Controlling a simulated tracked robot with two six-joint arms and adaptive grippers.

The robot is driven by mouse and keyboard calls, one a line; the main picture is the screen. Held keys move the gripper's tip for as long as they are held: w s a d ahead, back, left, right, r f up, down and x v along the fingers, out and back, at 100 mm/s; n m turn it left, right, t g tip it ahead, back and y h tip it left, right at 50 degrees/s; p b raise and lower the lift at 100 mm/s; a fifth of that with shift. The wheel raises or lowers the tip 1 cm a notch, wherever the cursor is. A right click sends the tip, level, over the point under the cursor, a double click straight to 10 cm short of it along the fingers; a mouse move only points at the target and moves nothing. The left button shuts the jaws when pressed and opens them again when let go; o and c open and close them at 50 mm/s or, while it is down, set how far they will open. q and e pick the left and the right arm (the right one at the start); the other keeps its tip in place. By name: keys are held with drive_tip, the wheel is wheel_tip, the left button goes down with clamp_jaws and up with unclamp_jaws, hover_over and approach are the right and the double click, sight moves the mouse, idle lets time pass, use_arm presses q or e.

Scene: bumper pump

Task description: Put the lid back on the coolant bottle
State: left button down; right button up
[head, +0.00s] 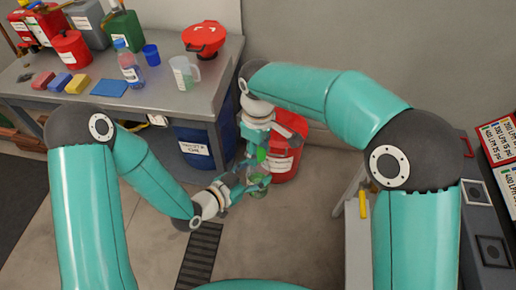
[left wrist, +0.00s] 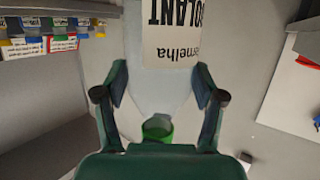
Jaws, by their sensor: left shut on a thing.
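My left gripper (head: 250,182) is shut on a pale, translucent bottle, the coolant bottle (head: 257,192), in front of the bench. The left wrist view shows the bottle (left wrist: 150,88) between the two fingers (left wrist: 160,90), its "COOLANT" label reading upside down. A green lid-like piece (left wrist: 157,130) shows at the bottle's narrow end; I cannot tell whether it is seated. In the head view a small green piece (head: 261,155) lies between the fingers of my right gripper (head: 260,155), which points down just above the bottle. Whether these fingers grip it is too small to tell.
The grey bench (head: 110,104) holds several containers, a jug (head: 185,73) and sponges. A blue drum (head: 204,145) stands under it. A red bucket (head: 287,150) stands on the floor behind the grippers. Floor at the front middle is clear except for a dark grate (head: 200,258).

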drive_tip(key=c, duration=0.5)
drive_tip(key=shift+m, duration=0.3)
clamp_jaws()
drive_tip(key=o, duration=1.3)
unclamp_jaws()
wheel_tip(320, 180, up, 12)
drive_tip(key=shift+f, duration=0.1)
